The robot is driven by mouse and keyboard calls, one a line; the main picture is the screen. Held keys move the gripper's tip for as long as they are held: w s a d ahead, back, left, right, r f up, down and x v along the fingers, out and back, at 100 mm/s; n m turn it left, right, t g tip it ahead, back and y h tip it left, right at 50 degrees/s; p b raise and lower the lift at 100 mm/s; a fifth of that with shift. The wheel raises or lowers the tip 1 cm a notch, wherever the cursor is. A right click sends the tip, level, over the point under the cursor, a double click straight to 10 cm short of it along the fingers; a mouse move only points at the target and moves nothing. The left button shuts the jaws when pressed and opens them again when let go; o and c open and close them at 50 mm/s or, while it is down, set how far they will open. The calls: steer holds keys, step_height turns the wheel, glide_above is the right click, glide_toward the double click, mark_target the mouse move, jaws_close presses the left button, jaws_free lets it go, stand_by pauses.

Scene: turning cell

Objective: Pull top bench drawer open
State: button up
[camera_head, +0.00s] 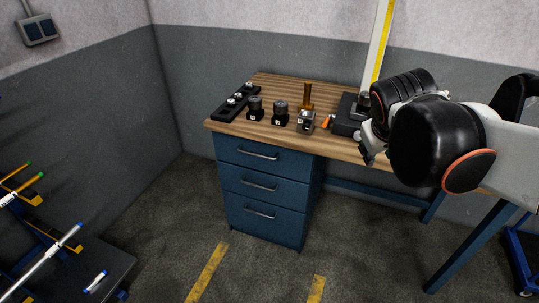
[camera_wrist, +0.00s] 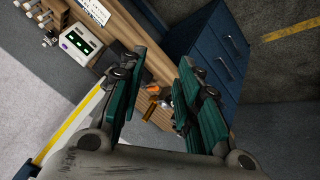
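The blue drawer cabinet (camera_head: 313,190) stands under the left end of the wooden bench (camera_head: 340,150). Its top drawer (camera_head: 235,150) has a metal bar handle (camera_head: 258,154) and looks flush with the two drawers below. The cabinet also shows in the wrist view (camera_wrist: 205,45), tilted, beyond the right finger, which hides part of it. My gripper (camera_head: 367,152) is above the bench's front edge, to the right of the cabinet and clear of the handle. In the wrist view my gripper (camera_wrist: 160,65) has its two green-padded fingers wide apart, with nothing between them.
On the bench are a dark holder strip (camera_head: 234,104), black tool holders (camera_head: 280,113), a metal block (camera_head: 306,122), a brass-coloured piece (camera_head: 307,94) and a black gauge base (camera_head: 347,113). A rack with bars (camera_head: 50,250) stands at lower left. The floor before the drawers is clear.

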steer(key=w+a+f+n+h+b, duration=0.1)
steer(key=w+f+n+h+b, duration=0.2)
steer(key=w, duration=1.3)
steer(key=w+a+f+n+t, duration=0.2)
steer(key=w+a+f, duration=0.5)
steer(key=n+t+y+b, duration=0.1)
steer(key=n+t+b, duration=0.5)
glide_toward(262, 156)
steer(key=f+x, duration=0.1)
steer(key=x, duration=0.8)
steer(key=shift+w+d+r, duration=0.15)
steer(key=shift+w+d, duration=0.05)
steer(key=shift+w, duration=0.5)
jaws_close()
